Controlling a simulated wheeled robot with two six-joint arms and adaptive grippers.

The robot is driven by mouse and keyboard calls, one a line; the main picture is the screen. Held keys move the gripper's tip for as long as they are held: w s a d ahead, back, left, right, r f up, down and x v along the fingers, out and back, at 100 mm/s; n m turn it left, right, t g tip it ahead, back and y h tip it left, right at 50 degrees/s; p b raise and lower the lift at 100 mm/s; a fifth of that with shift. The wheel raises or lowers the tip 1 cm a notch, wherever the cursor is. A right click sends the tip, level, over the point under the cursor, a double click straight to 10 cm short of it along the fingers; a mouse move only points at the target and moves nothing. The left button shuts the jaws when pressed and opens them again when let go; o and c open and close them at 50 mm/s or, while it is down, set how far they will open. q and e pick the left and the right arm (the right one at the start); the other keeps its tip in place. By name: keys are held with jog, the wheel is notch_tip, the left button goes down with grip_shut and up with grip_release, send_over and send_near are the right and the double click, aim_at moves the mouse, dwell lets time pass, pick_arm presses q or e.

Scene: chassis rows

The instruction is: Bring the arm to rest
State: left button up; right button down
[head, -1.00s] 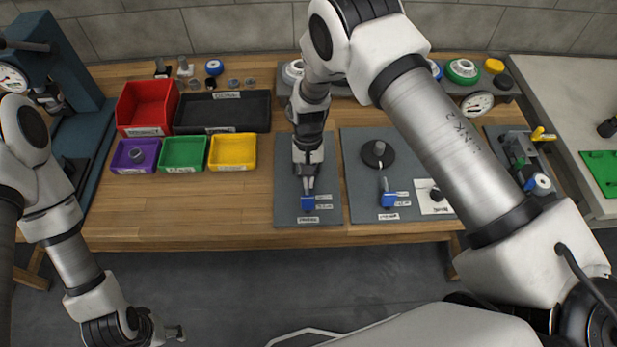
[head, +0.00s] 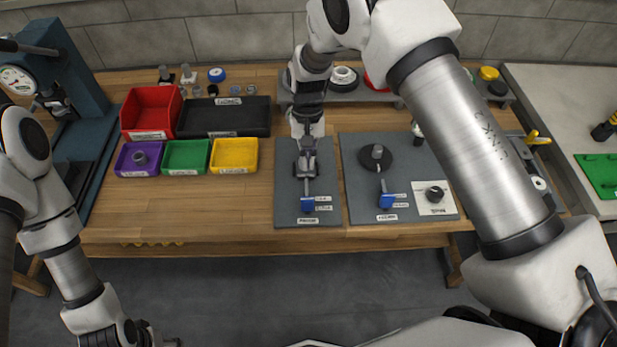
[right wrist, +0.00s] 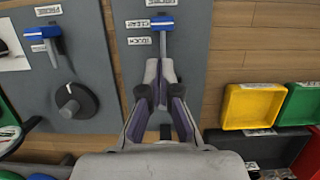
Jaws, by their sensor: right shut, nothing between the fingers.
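My right gripper (head: 306,163) is shut and empty above the left grey panel (head: 288,212). A lever with a blue handle (head: 307,205) stands on that panel, in front of the fingertips. In the right wrist view the closed fingers (right wrist: 160,72) point toward the lever's grey rod, with the blue handle (right wrist: 162,22) beyond them. The fingertips look apart from the blue handle; whether they clear the rod is hard to tell. My left gripper (head: 165,341) is cut off by the lower edge of the head view, and its jaws are not clear.
The right grey panel (head: 350,208) carries another blue-handled lever (head: 387,201), a round dark knob (head: 377,156) and a small dial (head: 435,194). Red (head: 150,110), purple (head: 139,158), green (head: 186,157) and yellow (head: 233,155) bins stand left. Bare wood lies in front of them.

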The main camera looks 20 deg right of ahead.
jog(key=shift+w+d+r, duration=0.1)
jog(key=shift+w+r, duration=0.15)
jog(key=shift+r, duration=0.25)
jog(key=shift+w+d+r, duration=0.1)
jog(key=shift+w+r, duration=0.15)
jog(key=shift+r, duration=0.2)
jog(key=s+d+f+g+b, duration=0.2)
jog(key=s+d+f+b, duration=0.1)
jog(key=s+f, duration=0.75)
jog(key=s+d+f+g+b, duration=0.2)
jog(key=s+d+f, duration=0.1)
jog(key=s+f, duration=0.7)
jog(key=s+d+f+n+t+b, duration=0.1)
jog(key=s+t, duration=0.1)
jog(key=s, duration=0.5)
jog(key=s+d+f+t, duration=0.1)
jog(key=s, duration=0.6)
jog(key=w+n+t, duration=0.1)
jog(key=w+t, duration=0.1)
jog(key=w+r+t, duration=0.1)
jog(key=w, duration=0.1)
jog(key=shift+w+n+t+h, duration=0.2)
jog(key=shift+n+t+h, duration=0.2)
